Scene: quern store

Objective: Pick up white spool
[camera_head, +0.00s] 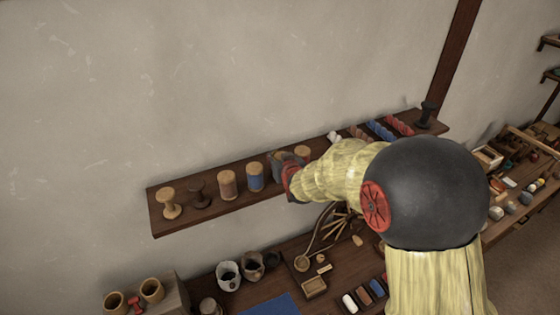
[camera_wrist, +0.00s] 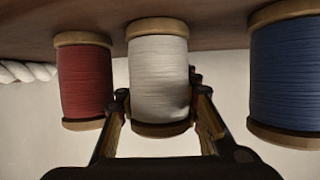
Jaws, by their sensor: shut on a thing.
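The white spool (camera_wrist: 158,72) is wound with pale thread and has wooden flanges. It sits between the two fingers of my gripper (camera_wrist: 160,103) in the wrist view, which looks inverted, with the shelf at the top. The fingers are shut on it, one on each side. In the head view my gripper (camera_head: 287,166) is at the wall shelf and hides the white spool. The spool is at or close to the shelf board; I cannot tell if it still touches.
A red spool (camera_wrist: 85,80) and a blue spool (camera_wrist: 286,75) flank it closely. The blue one also shows in the head view (camera_head: 255,177). More spools stand along the wall shelf (camera_head: 185,222). Below is a bench with cups (camera_head: 228,275) and a blue cloth (camera_head: 270,305).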

